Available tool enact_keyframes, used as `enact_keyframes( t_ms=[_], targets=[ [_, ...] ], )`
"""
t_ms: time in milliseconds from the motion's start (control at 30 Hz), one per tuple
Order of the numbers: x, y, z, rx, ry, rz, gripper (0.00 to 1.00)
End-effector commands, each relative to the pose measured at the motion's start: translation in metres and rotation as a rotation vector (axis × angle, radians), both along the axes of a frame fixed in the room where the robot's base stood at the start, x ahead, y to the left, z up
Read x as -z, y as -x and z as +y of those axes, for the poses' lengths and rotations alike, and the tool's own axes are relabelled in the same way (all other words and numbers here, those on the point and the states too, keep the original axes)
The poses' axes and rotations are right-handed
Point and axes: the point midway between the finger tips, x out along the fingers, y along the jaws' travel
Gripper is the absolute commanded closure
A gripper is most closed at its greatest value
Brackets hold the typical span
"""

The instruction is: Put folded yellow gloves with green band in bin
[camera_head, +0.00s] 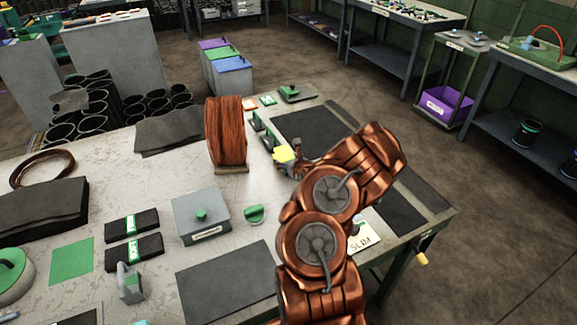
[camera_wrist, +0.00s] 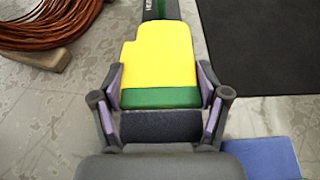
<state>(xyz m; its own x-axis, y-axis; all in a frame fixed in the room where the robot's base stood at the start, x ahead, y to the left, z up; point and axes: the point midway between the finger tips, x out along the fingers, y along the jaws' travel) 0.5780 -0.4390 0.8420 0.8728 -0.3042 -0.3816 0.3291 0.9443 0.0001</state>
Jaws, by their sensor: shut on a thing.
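The folded yellow gloves with a green band (camera_wrist: 158,62) lie between the fingers of my gripper (camera_wrist: 160,90) in the wrist view, with the green band at the near end. My gripper is shut on them, one finger on each side. In the head view the yellow gloves (camera_head: 284,154) show beyond my arm, just right of the copper coil. My arm hides part of the gripper there. Three bins with purple, green and blue tops (camera_head: 233,64) stand on the floor behind the table. A purple bin (camera_head: 446,106) sits on a trolley's lower shelf at right.
A copper wire coil (camera_head: 226,132) stands upright on the table, left of the gloves. A dark mat (camera_head: 306,122) lies right of them. A grey box with a green knob (camera_head: 202,214) and black folded items (camera_head: 132,223) lie nearer. Open floor separates the table from the trolley.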

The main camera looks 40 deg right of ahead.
Motion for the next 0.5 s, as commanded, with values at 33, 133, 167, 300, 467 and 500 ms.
enact_keyframes(
  t_ms=[33,133,167,300,467,500],
  targets=[
    [0.0055,-0.0009,0.0012,-0.002,0.0,0.0,0.63],
    [0.0088,-0.0012,0.0014,-0.002,0.0,0.0,0.63],
    [0.0088,-0.0012,0.0013,-0.002,0.0,0.0,0.63],
    [0.0082,-0.0009,0.001,-0.001,0.001,0.0,0.63],
    [0.0105,-0.0006,0.0007,0.0,0.0,0.0,0.63],
    [0.0118,-0.0004,0.0004,0.0,0.0,0.0,0.63]
  ],
)
